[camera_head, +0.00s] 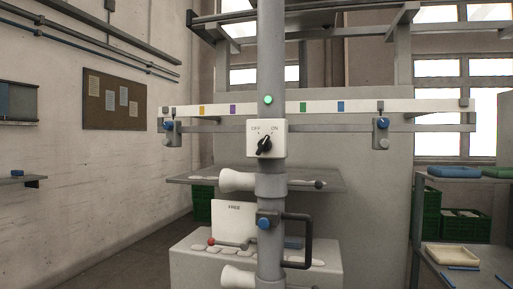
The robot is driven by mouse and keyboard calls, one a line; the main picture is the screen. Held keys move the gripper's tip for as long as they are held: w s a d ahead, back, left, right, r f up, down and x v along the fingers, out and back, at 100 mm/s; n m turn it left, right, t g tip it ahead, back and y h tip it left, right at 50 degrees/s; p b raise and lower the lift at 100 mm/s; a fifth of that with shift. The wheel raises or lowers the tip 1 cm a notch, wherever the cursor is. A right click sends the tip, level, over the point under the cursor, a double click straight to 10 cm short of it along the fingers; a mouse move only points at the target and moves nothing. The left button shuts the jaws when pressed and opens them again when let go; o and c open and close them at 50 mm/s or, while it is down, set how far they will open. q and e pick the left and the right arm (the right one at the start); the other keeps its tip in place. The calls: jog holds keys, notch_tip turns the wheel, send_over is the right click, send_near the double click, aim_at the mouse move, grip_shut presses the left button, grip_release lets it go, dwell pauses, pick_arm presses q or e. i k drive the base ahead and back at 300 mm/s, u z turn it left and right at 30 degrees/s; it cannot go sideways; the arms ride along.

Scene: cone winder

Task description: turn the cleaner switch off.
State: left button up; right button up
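The cleaner switch (264,146) is a black rotary knob on a white plate (281,151) fixed to the grey vertical post (270,60). The plate reads OFF at its upper left and ON at its upper right. The knob is tilted, and its upper end appears to lean right toward ON. A round green lamp (268,99) glows on the post just above the plate. Neither of my grippers shows in the head view.
A black handle (309,241) juts right from the lower post. White cones (237,181) stick out left of it. A long white rail (425,105) runs behind the post. A grey shelf (205,180) lies below the rail. The space before the switch looks clear.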

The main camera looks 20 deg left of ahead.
aim_at(265, 145)
jog(key=z, duration=0.35)
jog(key=i, duration=0.45)
jog(key=u, duration=1.5)
